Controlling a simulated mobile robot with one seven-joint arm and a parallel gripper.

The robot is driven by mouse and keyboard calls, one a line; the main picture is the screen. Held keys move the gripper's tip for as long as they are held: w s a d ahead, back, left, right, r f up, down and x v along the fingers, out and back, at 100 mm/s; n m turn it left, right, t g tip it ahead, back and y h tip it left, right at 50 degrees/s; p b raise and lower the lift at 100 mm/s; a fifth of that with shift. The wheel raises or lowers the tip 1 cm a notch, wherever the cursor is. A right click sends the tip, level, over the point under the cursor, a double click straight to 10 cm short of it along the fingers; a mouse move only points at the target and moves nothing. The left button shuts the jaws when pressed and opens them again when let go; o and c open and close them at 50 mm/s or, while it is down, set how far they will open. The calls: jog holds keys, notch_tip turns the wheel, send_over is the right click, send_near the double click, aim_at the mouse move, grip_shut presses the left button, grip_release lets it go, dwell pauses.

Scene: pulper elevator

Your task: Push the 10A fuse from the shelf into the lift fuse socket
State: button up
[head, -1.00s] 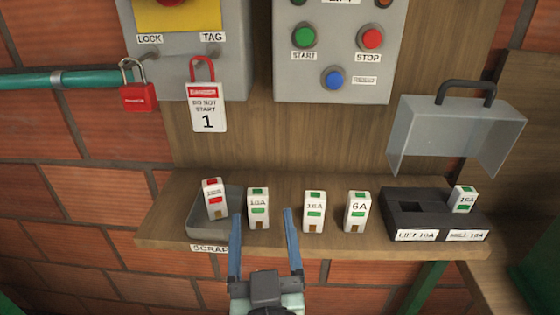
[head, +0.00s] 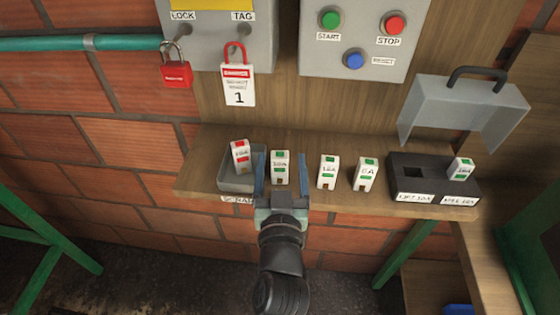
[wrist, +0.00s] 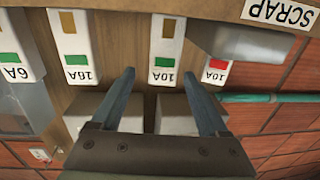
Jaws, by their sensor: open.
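The 10A fuse (head: 280,168), white with green marks, stands upright on the wooden shelf (head: 222,133). My gripper (head: 281,157) is open, with its blue fingers on either side of this fuse in the head view. In the wrist view the 10A fuse (wrist: 168,45) appears between the open fingers (wrist: 158,74), with visible gaps; I cannot tell whether either finger touches it. The lift fuse socket (head: 413,172) is an empty opening in the left of the black fuse block (head: 398,184), at the shelf's right.
A 16A fuse (head: 328,172) and a 6A fuse (head: 366,174) stand between the 10A fuse and the block. Another fuse (head: 462,168) sits in the block's right socket. A red-marked fuse (head: 240,156) leans in the scrap tray (head: 232,186).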

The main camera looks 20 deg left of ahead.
aim_at(280, 153)
jog(key=shift+p+x, duration=1.3)
jog(key=shift+x, duration=1.45)
jog(key=shift+a, duration=0.15)
jog(key=shift+s, duration=0.1)
grip_shut()
